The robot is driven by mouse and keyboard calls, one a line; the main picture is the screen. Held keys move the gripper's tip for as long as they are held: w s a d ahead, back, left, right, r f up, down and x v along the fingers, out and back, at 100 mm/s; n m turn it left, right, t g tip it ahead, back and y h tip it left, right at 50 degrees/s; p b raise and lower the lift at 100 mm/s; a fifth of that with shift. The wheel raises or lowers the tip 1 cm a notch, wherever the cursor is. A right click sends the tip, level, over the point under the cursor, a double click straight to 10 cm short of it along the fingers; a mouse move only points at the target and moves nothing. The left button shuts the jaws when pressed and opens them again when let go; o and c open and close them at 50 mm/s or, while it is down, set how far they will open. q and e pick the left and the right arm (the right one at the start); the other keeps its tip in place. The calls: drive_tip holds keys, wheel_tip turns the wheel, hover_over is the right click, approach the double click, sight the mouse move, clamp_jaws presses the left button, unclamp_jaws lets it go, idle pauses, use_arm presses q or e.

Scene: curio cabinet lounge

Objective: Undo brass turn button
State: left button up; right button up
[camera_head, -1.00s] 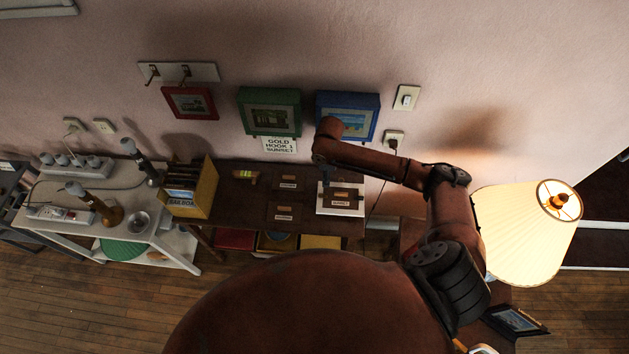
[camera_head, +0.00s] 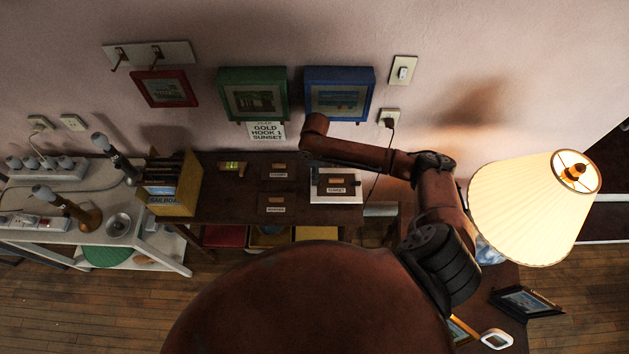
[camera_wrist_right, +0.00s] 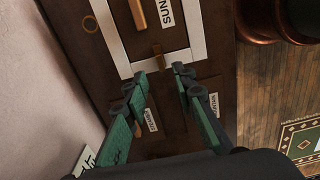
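The brass turn button (camera_wrist_right: 158,56) is a small brass piece at the edge of a white-framed dark panel in the right wrist view. The white frame (camera_wrist_right: 117,50) surrounds a wooden handle and a label reading "SUN…". My right gripper (camera_wrist_right: 159,77) is open, with one green-and-black finger on each side and a clear gap between the tips. The button lies just beyond the tips, roughly in line with the gap; I cannot tell whether they touch. In the head view the white-framed panel (camera_head: 350,200) is on the dark cabinet, partly below my right arm. My left gripper is not in view.
The dark cabinet (camera_head: 225,207) has other labelled panels and stands against the wall. A yellow box (camera_head: 188,190) is at its left end. Blue (camera_head: 340,75) and green (camera_head: 253,75) picture frames hang above. A lit lamp (camera_head: 525,205) stands right of my arm.

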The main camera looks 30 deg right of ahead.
wheel_tip(320, 180, down, 5)
drive_tip(key=shift+f, duration=0.45)
drive_tip(key=c, duration=0.7)
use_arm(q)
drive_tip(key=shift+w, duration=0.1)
use_arm(e)
clamp_jaws()
